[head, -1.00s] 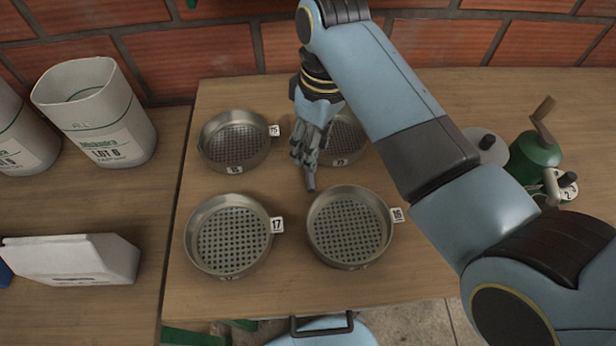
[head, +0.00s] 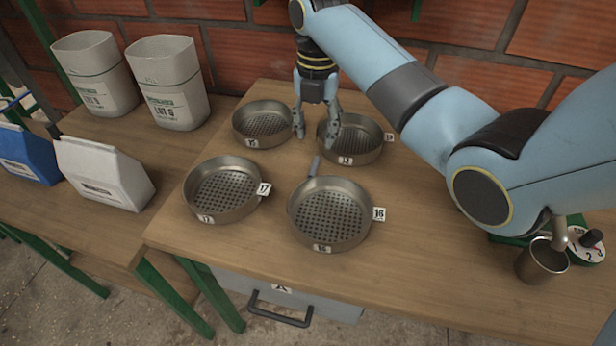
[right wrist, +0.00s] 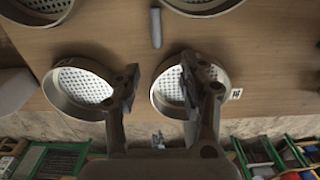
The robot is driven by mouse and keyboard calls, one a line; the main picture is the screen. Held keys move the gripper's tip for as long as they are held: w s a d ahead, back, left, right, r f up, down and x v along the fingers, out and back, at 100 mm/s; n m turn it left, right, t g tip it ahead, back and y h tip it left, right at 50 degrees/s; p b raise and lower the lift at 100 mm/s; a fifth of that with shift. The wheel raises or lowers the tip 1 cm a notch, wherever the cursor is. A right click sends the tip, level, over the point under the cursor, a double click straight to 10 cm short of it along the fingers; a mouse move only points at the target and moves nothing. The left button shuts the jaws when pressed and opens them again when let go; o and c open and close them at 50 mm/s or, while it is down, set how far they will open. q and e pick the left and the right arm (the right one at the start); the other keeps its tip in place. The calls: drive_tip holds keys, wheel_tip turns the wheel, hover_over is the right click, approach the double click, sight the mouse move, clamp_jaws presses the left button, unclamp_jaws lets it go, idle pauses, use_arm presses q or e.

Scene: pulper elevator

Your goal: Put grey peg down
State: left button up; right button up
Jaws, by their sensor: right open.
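The grey peg (head: 314,166) is on the wooden table between the sieves, close behind the rim of the front right sieve (head: 360,232). I cannot tell whether it touches that rim. In the right wrist view the grey peg (right wrist: 156,28) shows at the top middle, clear of my fingers; whether it lies or stands is unclear. My right gripper (head: 317,128) is open and empty, above the back of the table by the two back sieves. In its wrist view its two fingers (right wrist: 163,82) are spread wide. My left gripper is not in view.
Other round sieves stand front left (head: 190,205), back left (head: 240,132) and back right (head: 374,148). At the right are a metal cup (head: 541,262) and a numbered dial (head: 588,243). The right table front is clear.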

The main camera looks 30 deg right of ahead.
sight(313, 167)
wheel_tip(313, 167, down, 3)
drive_tip(key=shift+w+f, duration=0.1)
drive_tip(key=shift+w, duration=0.05)
wheel_tip(313, 167, down, 4)
drive_tip(key=shift+w+r, duration=0.15)
drive_tip(key=shift+r, duration=0.1)
drive_tip(key=f, duration=0.3)
drive_tip(key=shift+w+d+f+b, duration=0.15)
drive_tip(key=shift+w+f+b, duration=0.05)
drive_tip(key=shift+b, duration=0.2)
drive_tip(key=shift+f, duration=0.1)
drive_tip(key=c, duration=0.7)
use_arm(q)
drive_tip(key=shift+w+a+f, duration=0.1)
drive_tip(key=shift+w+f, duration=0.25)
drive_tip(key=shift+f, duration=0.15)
use_arm(e)
clamp_jaws()
